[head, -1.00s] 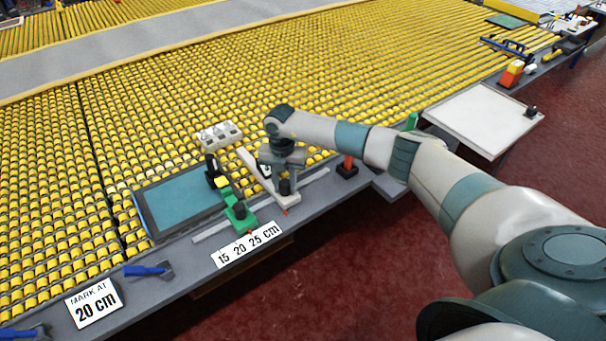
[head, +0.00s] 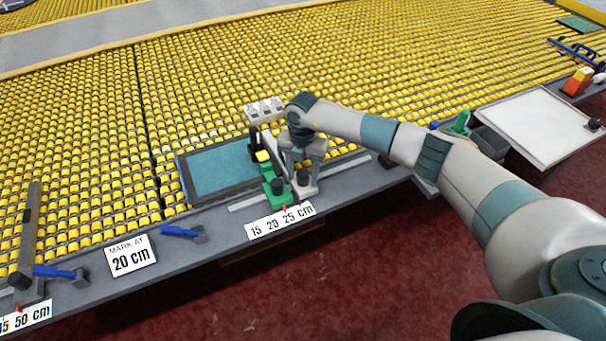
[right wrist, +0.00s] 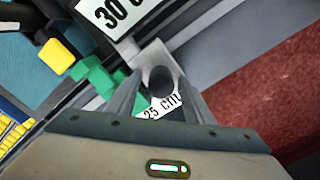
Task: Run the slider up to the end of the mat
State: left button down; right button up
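The teal mat (head: 222,170) with a dark border lies on the bench edge, left of my right gripper. The pale slider (head: 307,190) with a black knob sits on a rail near the 25 cm mark. In the right wrist view the knob (right wrist: 162,83) is between the fingers of my right gripper (right wrist: 160,88), which look closed on it. In the head view the right gripper (head: 301,172) points down over the slider. A green block (head: 274,188) with a yellow part stands between mat and slider; any gap there is hard to judge. My left gripper is out of view.
A scale card (head: 281,220) hangs on the bench front, with a "MARK AT 20 cm" card (head: 131,256) to its left. Blue-handled tools (head: 180,231) lie leftward. A white board (head: 540,125) is at right.

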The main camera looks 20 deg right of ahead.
notch_tip(320, 180, up, 17)
jog(key=b, duration=0.5)
jog(key=shift+r+b, duration=0.2)
jog(key=shift+b, duration=0.15)
dwell(1.1)
